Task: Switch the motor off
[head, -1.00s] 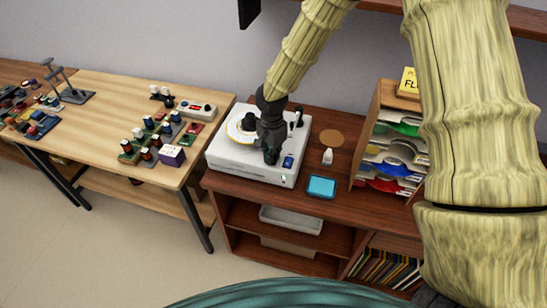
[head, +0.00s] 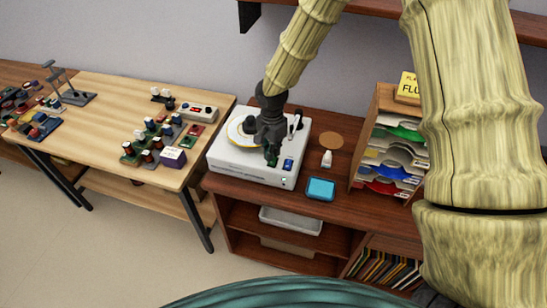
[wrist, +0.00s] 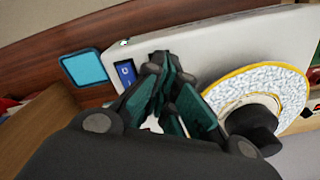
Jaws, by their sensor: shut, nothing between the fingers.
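A white turntable-like unit (head: 236,171) stands on the brown cabinet, with a yellow-rimmed platter (head: 234,137) at its left. A blue switch (head: 288,164) is on its top near the front right corner, and it also shows in the wrist view (wrist: 126,73). A small green light (head: 284,181) shows near that corner. My gripper (head: 272,161) is shut and empty, pointing down over the unit just left of the switch. In the wrist view its fingers (wrist: 166,66) are beside the switch. I cannot tell whether they touch the unit, nor which way the switch is set.
A paper rack (head: 366,139) stands further right. A wooden table (head: 100,95) with several small electronic parts is at the left. A shelf (head: 400,17) hangs above.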

